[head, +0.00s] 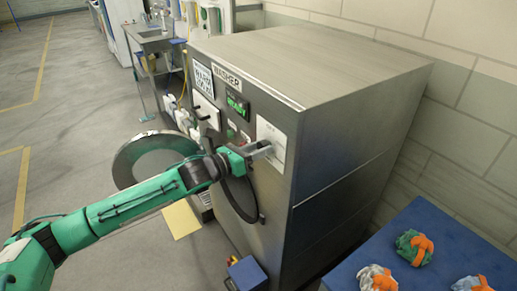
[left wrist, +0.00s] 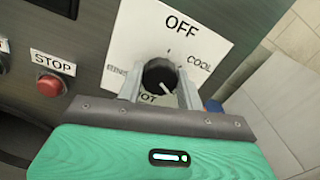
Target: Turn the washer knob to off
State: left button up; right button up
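The washer (head: 335,130) is a grey metal cabinet with a "WASHER" label. On its front is a white dial plate (left wrist: 205,40) marked OFF at the top, COOL at the right and HOT at the bottom, with another label at the left partly covered. The plate also shows in the head view (head: 277,134). The round dark knob (left wrist: 160,74) sits in the plate's middle; its white mark appears to point toward the lower right. My left gripper (left wrist: 160,80) is open, with one finger on each side of the knob. Contact is unclear. My right gripper is not in view.
A red STOP button (left wrist: 50,86) lies left of the dial. A blue table (head: 460,245) with several green, white and orange cloth bundles stands at the right. A brick wall is behind the washer.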

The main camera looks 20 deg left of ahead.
pick_arm(q)
jog(key=c, duration=0.3)
jog(key=shift+f+n+p, duration=0.1)
jog(key=shift+n+p, duration=2.45)
jog(key=shift+n, duration=9.45)
